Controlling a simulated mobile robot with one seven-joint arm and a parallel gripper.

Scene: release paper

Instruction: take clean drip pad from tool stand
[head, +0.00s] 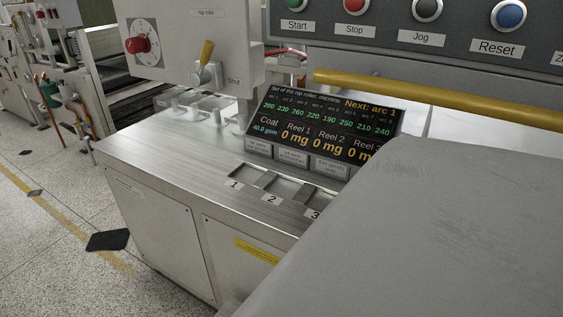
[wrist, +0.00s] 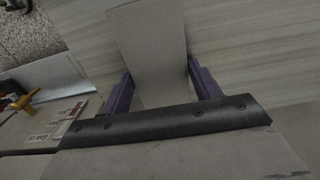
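My gripper (wrist: 160,72) shows in the wrist view, with two purple fingers standing apart. A plain grey strip or panel (wrist: 148,35) runs between and beyond the fingers. I cannot tell whether it is a pad or part of a stand, or whether the fingers touch it. In the head view the gripper is out of sight, and a large grey surface, probably my own arm, fills the lower right. I cannot make out a tool stand or a clean drip pad for certain in either view.
In the head view a metal cabinet (head: 150,150) carries numbered slots (head: 268,190) and a display (head: 322,125). A yellow bar (head: 430,98) runs under a button panel (head: 420,22). A dark patch (head: 108,240) lies on the floor. The wrist view shows a yellow-handled item (wrist: 20,101) at left.

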